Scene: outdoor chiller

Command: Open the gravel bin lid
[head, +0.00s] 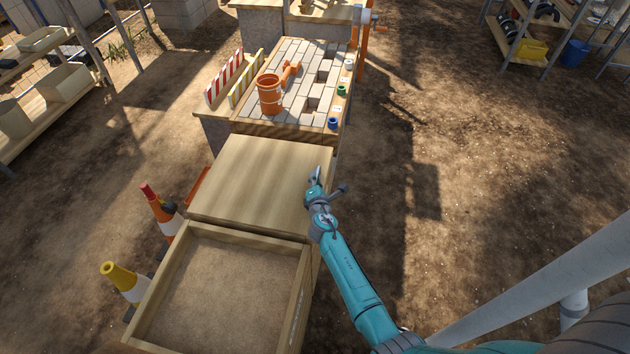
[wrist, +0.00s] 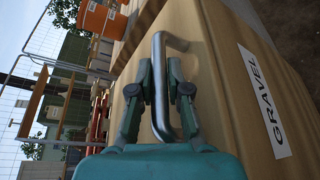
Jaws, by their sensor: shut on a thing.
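The gravel bin lid (head: 262,180) is a flat wooden panel, lying shut in the middle of the head view. A white label reading GRAVEL (wrist: 264,102) is on the wooden bin side in the wrist view. A bent metal bar handle (wrist: 159,92) stands out from the wood there. My gripper (head: 317,173) is at the right edge of the lid in the head view. In the wrist view my gripper (wrist: 160,72) has its fingers on both sides of the handle, shut on it. The inside of the gravel bin is hidden.
An open wooden bin of sand-like material (head: 215,295) adjoins in front. A paver-topped bench with an orange bucket (head: 270,94) stands behind. Traffic cones (head: 123,280) stand at the left. The dirt ground (head: 480,190) at the right is mostly clear.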

